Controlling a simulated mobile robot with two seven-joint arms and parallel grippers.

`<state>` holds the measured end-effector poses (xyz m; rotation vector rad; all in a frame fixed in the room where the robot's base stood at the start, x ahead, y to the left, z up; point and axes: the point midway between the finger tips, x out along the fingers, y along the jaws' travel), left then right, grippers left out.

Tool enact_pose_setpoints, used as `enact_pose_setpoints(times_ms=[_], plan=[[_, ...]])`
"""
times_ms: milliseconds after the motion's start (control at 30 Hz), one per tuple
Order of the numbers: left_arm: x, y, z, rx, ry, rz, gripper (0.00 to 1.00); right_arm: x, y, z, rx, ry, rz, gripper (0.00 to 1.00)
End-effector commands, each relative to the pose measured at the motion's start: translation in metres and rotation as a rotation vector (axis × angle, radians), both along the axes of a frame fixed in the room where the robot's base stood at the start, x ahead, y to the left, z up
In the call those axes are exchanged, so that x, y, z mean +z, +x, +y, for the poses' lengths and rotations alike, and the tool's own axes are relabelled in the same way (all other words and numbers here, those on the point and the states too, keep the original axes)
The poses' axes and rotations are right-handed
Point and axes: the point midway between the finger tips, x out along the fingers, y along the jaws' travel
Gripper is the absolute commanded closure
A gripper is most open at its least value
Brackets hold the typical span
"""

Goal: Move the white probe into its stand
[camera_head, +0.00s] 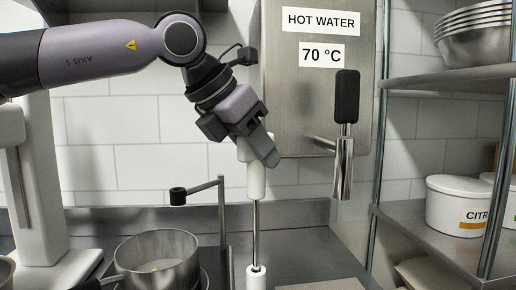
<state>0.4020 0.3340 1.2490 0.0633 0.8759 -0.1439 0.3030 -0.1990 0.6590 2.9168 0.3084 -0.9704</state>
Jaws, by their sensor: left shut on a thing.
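My left gripper (258,147) is shut on the white handle of the probe (256,182), near its top. The probe hangs upright, with a thin metal rod below the handle. The rod's lower end meets the top of a white upright cylinder (256,279), which looks like the stand and is cut off by the bottom edge. I cannot tell whether the tip is inside it or just in front. The fingers hide part of the handle. My right gripper is not in view.
A steel pot (158,262) stands left of the probe. A thin metal post with a side arm (204,187) ends in a black holder (178,196) above it. A hot water box (315,110) with a spout (343,165) is behind, and shelves (445,235) are at right.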

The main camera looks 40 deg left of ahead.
Motion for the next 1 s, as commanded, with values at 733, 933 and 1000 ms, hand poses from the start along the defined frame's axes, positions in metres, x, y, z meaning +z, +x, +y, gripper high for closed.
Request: enact_pose_setpoints(times_ms=[733, 933, 1000], plan=[[-0.028, 0.0, 0.0, 0.0, 0.0, -0.001, 1.0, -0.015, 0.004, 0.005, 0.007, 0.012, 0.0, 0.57], [-0.035, 0.0, 0.0, 0.0, 0.0, -0.001, 1.0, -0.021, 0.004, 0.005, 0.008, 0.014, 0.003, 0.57], [-0.037, 0.0, 0.0, 0.0, 0.0, -0.001, 1.0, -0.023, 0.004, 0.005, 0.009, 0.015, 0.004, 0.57]])
